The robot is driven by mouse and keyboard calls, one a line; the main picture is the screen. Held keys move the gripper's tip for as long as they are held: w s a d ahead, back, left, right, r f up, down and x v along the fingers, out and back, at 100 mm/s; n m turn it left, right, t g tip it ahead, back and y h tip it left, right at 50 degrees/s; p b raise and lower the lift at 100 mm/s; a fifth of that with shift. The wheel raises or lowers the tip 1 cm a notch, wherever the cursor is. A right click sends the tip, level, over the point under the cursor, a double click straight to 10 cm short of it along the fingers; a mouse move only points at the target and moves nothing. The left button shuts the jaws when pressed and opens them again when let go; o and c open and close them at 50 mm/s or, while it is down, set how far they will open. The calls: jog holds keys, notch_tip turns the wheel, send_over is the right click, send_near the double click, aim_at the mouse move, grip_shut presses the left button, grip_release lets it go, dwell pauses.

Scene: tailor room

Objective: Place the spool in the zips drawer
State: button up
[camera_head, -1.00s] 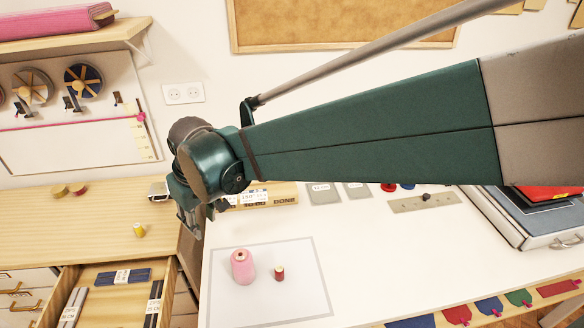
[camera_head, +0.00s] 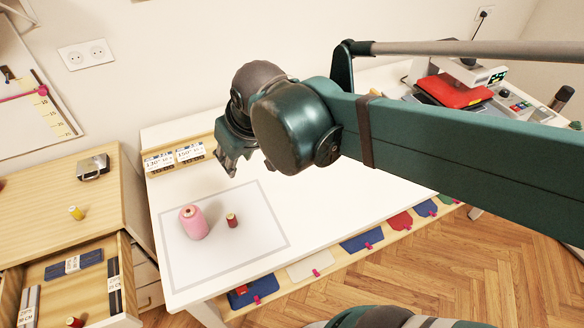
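The open zips drawer (camera_head: 95,293) is at the lower left, with a blue zip bundle (camera_head: 74,265) and dark zip bundles (camera_head: 115,284) inside. A small red spool (camera_head: 74,322) shows at the drawer's front, cut by the picture edge. Another small red spool (camera_head: 232,220) stands upright on the grey-edged mat (camera_head: 255,245), beside a larger pink thread cone (camera_head: 194,222). A yellow spool (camera_head: 76,213) stands on the wooden cabinet top. My gripper (camera_head: 232,168) points down above the white table, behind the mat's spools and apart from them. Its finger gap is unclear, and I see nothing held.
The white table (camera_head: 330,215) has free room right of the mat. Labelled boxes (camera_head: 175,157) stand at its back left. A metal tin (camera_head: 93,167) sits on the cabinet. A machine with a red item (camera_head: 455,90) is at the far right, beyond my arm.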

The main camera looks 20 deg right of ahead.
jog(key=s+d+f+m+t+h, duration=0.1)
jog(key=s+d+m, duration=0.2)
jog(key=s+d, duration=0.4)
jog(key=d, duration=0.4)
jog(key=shift+s+f+t, duration=0.25)
jog(key=shift+f+t, duration=0.1)
jog(key=shift+t, duration=0.05)
jog(key=shift+d, duration=0.1)
jog(key=shift+c, duration=0.7)
